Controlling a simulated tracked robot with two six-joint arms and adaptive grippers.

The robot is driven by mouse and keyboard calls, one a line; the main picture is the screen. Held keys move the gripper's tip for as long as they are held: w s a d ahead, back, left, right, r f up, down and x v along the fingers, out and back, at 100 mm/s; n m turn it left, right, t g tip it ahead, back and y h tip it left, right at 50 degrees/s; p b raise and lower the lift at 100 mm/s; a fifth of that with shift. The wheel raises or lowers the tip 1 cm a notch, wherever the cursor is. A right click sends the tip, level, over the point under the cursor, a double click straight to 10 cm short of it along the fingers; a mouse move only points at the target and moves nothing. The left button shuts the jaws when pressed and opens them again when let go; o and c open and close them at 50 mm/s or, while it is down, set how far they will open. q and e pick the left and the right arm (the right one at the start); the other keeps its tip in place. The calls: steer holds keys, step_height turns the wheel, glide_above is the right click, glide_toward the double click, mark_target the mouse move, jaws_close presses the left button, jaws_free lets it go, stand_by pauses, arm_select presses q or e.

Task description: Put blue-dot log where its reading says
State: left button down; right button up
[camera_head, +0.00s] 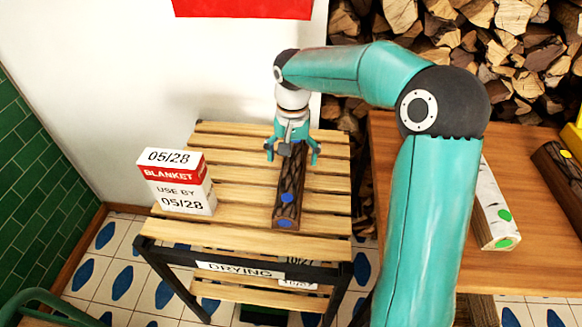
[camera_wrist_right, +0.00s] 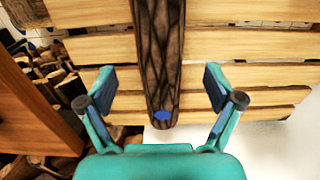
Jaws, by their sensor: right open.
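The blue-dot log (camera_head: 288,190) is dark-barked and lies lengthwise on the top slats of the slatted rack (camera_head: 200,233), which bears a "DRYING" label (camera_head: 238,270). Blue dots show on its near end and bark. My right gripper (camera_head: 292,152) is over the far part of the log with its fingers open on either side. In the right wrist view the log (camera_wrist_right: 160,50) runs between the spread fingers, with a gap on both sides, and a blue dot (camera_wrist_right: 162,115) shows near one end. No reading display is visible. My left gripper is not in view.
A white-and-red "BLANKET" box (camera_head: 180,183) stands on the rack left of the log. On the wooden table (camera_head: 525,200) at right lie a green-dot birch log (camera_head: 492,205) and a dark yellow-dot log (camera_head: 560,175). Stacked firewood (camera_head: 500,50) fills the back right.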

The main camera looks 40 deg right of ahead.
mark_target(292, 167)
step_height(292, 167, up, 6)
steer(key=shift+f+p, duration=0.15)
steer(key=shift+p, duration=0.3)
